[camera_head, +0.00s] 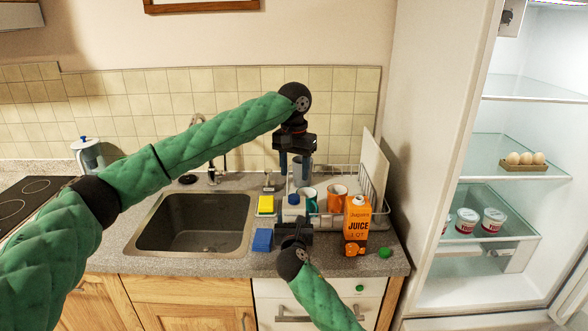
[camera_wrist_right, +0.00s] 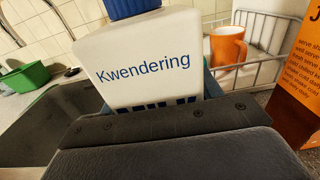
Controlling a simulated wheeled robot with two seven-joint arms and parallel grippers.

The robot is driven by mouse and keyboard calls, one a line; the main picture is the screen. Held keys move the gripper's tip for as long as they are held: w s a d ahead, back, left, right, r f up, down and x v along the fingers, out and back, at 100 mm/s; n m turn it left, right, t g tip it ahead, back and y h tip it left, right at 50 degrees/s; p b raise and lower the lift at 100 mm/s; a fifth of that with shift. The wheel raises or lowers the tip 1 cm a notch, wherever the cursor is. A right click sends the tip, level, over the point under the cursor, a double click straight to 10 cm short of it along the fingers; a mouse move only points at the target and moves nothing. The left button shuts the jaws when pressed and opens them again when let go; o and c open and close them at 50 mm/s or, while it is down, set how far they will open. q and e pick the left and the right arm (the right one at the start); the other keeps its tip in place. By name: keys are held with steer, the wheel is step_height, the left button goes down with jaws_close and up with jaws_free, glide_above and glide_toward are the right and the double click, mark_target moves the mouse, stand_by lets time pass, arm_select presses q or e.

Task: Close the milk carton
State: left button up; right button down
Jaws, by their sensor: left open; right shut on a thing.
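The milk carton (camera_head: 291,214) is white with a blue cap (camera_head: 294,199) on its top, and stands near the front of the counter. In the right wrist view the carton (camera_wrist_right: 150,60) fills the middle, marked "Kwendering", with the lower part of the blue cap (camera_wrist_right: 130,8) at the top edge. My right gripper (camera_head: 294,228) is shut on the carton from the front, low on its body. My left gripper (camera_head: 294,170) is open, fingers pointing down, above the cap and apart from it. Whether the cap is seated tightly cannot be told.
An orange juice carton (camera_head: 357,220) stands right of the milk, with a green cap (camera_head: 385,252) beside it. A dish rack (camera_head: 376,206) with mugs is behind. Blue (camera_head: 262,240) and yellow (camera_head: 266,204) sponges lie left, by the sink (camera_head: 192,222). An open fridge (camera_head: 500,180) is at right.

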mark_target(294, 196)
arm_select(q)
steer(key=n, duration=0.9)
steer(key=shift+n, duration=0.4)
steer(key=n, duration=0.9)
steer(key=shift+f, duration=0.1)
steer(key=shift+f, duration=3.9)
